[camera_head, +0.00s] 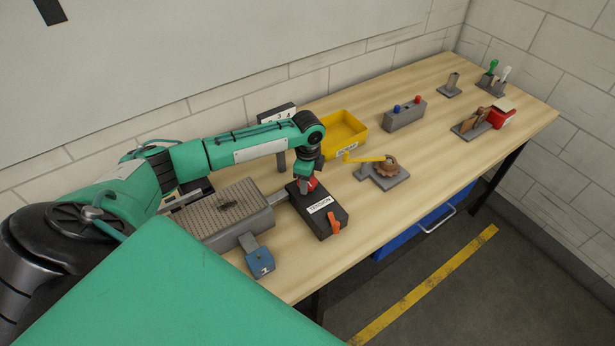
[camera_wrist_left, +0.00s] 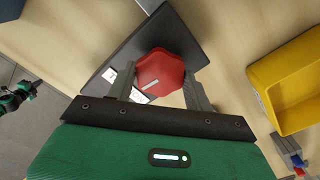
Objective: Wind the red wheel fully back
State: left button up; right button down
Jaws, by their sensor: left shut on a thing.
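The red wheel (camera_wrist_left: 160,72) sits on top of a black box labelled TENSION (camera_head: 322,222) on the wooden table. In the head view only a bit of the red wheel (camera_head: 313,183) shows beside my gripper. My left gripper (camera_head: 305,185) points down over the box, its fingers on either side of the wheel and shut on it. In the left wrist view the fingers (camera_wrist_left: 158,88) flank the wheel, and a white mark shows on the wheel's top. An orange lever (camera_head: 333,222) is on the box's front side. My right gripper is not in view.
A grey perforated plate block (camera_head: 225,213) with a blue block (camera_head: 260,262) stands left of the box. A yellow bin (camera_head: 345,130) is behind it. A yellow-handled crank fixture (camera_head: 383,170) stands to the right. Bare table lies between the box and the front edge.

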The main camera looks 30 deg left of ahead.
pick_arm(q)
jog(key=shift+r, duration=0.1)
jog(key=o, duration=1)
jog(key=shift+r+b, duration=2.15)
jog(key=shift+r, duration=4.75)
